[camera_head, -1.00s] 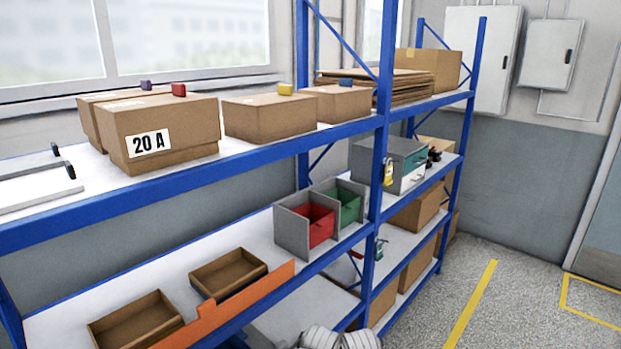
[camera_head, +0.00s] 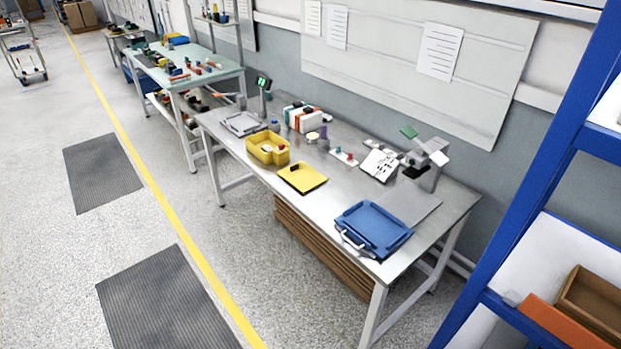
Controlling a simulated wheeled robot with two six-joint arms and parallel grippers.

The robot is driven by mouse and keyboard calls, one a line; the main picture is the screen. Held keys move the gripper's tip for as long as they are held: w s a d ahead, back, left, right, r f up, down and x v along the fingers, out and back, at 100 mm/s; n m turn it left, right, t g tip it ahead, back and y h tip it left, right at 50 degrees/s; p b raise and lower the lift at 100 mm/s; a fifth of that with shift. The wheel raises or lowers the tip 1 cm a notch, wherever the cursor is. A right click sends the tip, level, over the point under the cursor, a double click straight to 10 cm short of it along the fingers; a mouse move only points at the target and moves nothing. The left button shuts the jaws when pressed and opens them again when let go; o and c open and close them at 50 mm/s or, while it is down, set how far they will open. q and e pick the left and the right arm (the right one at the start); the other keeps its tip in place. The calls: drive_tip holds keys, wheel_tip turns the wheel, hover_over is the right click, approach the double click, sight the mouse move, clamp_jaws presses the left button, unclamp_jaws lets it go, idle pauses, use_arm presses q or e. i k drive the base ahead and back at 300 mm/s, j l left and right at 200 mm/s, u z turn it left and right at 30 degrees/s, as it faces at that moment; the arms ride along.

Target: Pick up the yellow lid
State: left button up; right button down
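The yellow lid (camera_head: 302,178) lies flat on the metal workbench (camera_head: 330,210), near its front edge. It has a dark handle or grip on top. A yellow bin (camera_head: 267,148) stands just left of the lid, apart from it, with small items inside. A blue tray or case (camera_head: 374,229) with a pale handle lies to the right of the lid. Neither of my grippers shows in the view.
Small devices and papers stand along the bench's back. A second bench (camera_head: 190,72) is behind at the left. A blue shelf rack (camera_head: 530,175) blocks the right side. Dark floor mats (camera_head: 165,300) and open floor lie in front of the bench.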

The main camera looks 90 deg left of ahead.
sight(300, 176)
drive_tip(key=u, duration=3)
